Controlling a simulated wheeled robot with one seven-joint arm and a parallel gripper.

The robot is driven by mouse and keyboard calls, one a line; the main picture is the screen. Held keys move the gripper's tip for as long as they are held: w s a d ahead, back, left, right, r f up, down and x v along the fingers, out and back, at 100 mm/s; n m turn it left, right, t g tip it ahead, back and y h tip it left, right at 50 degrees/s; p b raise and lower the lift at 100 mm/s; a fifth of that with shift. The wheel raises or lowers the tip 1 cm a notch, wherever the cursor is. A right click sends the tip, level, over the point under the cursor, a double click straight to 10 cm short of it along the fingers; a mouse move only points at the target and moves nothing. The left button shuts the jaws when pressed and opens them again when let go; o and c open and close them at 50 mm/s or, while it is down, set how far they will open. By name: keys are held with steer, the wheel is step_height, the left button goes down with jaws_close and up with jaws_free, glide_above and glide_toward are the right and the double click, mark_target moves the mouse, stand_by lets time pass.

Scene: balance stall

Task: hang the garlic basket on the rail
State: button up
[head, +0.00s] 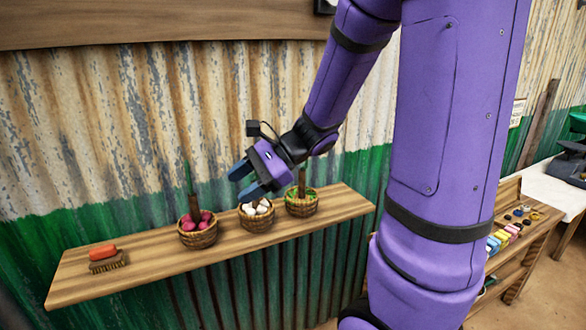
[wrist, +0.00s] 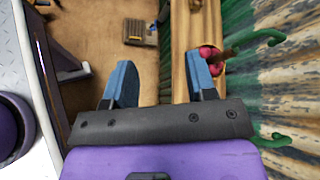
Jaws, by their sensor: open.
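The garlic basket (head: 257,219), a small woven basket of white bulbs, stands upright on the wooden shelf between two similar baskets. My gripper (head: 246,181) is open and empty, above it and slightly to its left, apart from its rim. Any handle on this basket is hidden by my gripper. In the wrist view my blue fingers (wrist: 162,76) are spread, with nothing between them; the garlic bulbs do not show there. A green hook (wrist: 280,140) shows at the lower right of that view; I cannot tell which basket it belongs to. I cannot clearly make out the rail.
A basket of red onions (head: 197,232) with a green-tipped upright handle stands left, and a basket of greens (head: 301,205) right. A brush with a red block (head: 106,259) lies at the shelf's left end. Corrugated wall rises behind. A wooden beam (head: 160,22) crosses above.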

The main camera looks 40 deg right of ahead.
steer(key=s+r+n+h, duration=0.4)
steer(key=s+n, duration=0.3)
steer(key=n, duration=0.1)
steer(key=s+a+r+n+h, duration=0.1)
steer(key=s+r+n+h, duration=0.3)
steer(key=s+n, duration=0.4)
steer(key=shift+a+g+h, duration=0.15)
steer(key=shift+g+h, duration=0.25)
steer(key=shift+h, duration=0.3)
steer(key=shift+o, duration=0.5)
steer(key=shift+s+d+r+n+t+h, duration=0.25)
steer(key=shift+s+r+n+t+h, duration=0.1)
steer(key=shift+r+n+t+h, duration=0.25)
steer(key=w+a+f+m+g+y, duration=0.2)
steer(key=w+f+m+y, duration=1)
steer(key=w+m, duration=0.3)
steer(key=w+d+f+m+t+h, duration=0.3)
steer(key=w+d+f+m+t, duration=0.3)
steer(key=d+m, duration=0.35)
steer(key=w+d+f+m+t+h, duration=0.3)
steer(key=w+d+f+m+t, duration=0.25)
steer(key=d+m+t, duration=0.35)
steer(key=n+g, duration=0.1)
glide_above(251, 204)
steer(key=shift+s+f, duration=0.15)
steer(key=shift+f, duration=0.2)
jaws_close()
